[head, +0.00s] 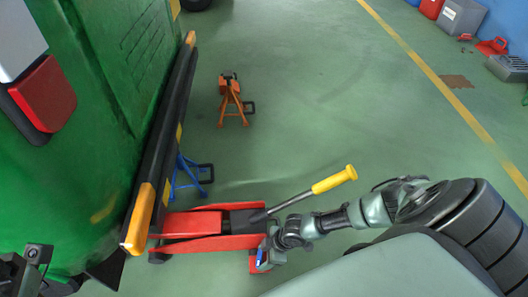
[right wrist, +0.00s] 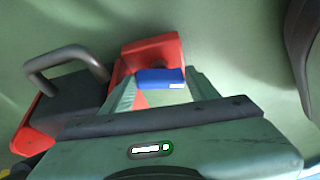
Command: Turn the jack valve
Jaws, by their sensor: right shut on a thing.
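The red floor jack (head: 225,242) stands on the floor with its front end under the green vehicle. Its yellow-ended handle (head: 334,180) slants up to the right. The blue jack valve (head: 262,258) is at the jack's near right end; it also shows in the right wrist view (right wrist: 160,80) against a red part of the jack. My right gripper (head: 268,250) is at this end of the jack, low, below the handle. In the right wrist view its two fingers (right wrist: 160,92) are on either side of the blue valve and shut on it. My left gripper's fingers do not show.
The green vehicle (head: 85,120) with a black and yellow bumper (head: 160,130) fills the left. An orange jack stand (head: 232,102) and a blue one (head: 187,175) stand beside it. Red and grey containers (head: 462,17) are at the far right. The floor between is clear.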

